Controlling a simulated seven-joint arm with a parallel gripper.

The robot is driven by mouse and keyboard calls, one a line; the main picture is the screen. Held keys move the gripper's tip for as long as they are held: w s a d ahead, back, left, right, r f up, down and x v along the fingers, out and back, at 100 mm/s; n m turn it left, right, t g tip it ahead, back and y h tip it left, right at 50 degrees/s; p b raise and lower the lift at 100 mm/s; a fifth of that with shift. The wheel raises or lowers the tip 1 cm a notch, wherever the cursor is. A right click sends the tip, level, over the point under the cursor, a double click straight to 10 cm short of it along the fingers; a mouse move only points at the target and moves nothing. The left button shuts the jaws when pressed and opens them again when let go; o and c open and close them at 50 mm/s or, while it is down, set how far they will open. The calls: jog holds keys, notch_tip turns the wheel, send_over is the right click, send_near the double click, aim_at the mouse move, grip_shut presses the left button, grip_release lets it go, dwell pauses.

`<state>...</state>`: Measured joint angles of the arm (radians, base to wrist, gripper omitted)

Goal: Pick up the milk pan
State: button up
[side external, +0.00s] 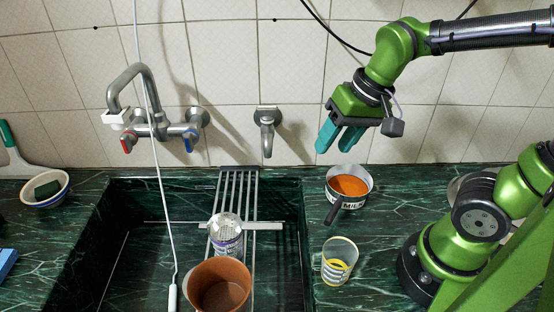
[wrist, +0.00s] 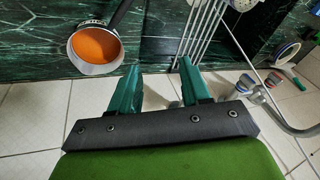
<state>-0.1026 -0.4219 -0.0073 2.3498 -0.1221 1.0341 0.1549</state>
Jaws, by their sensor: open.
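The milk pan (side external: 362,183) is a small white pan with "MILK" lettering, an orange inside and a dark handle. It stands on the green marble counter right of the sink, its handle pointing toward the front. In the wrist view the milk pan (wrist: 93,65) is at the upper left, beyond my fingers. My gripper (side external: 338,147) is open and empty, with teal fingers, in the air above and slightly left of the pan, apart from it. The two spread fingers also show in the wrist view (wrist: 158,72).
A glass mug (side external: 337,264) with yellow bands stands in front of the pan. Wall taps (side external: 160,128) and a spout (side external: 267,122) stick out behind.

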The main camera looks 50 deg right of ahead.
aim_at(335, 205)
jog(key=f+m+g, duration=0.2)
jog(key=f+m, duration=0.1)
jog(key=f, duration=0.3)
jog(key=s+f+m+g+h, duration=0.1)
jog(key=f+m+g, duration=0.1)
jog(key=f, duration=0.4)
jog(key=d+f+m+g+h, duration=0.1)
jog(key=f+m, duration=0.4)
jog(key=f, duration=0.1)
jog(key=shift+s+f+g, duration=0.3)
jog(key=shift+s+g, duration=0.05)
jog(key=shift+g, duration=0.05)
grip_shut()
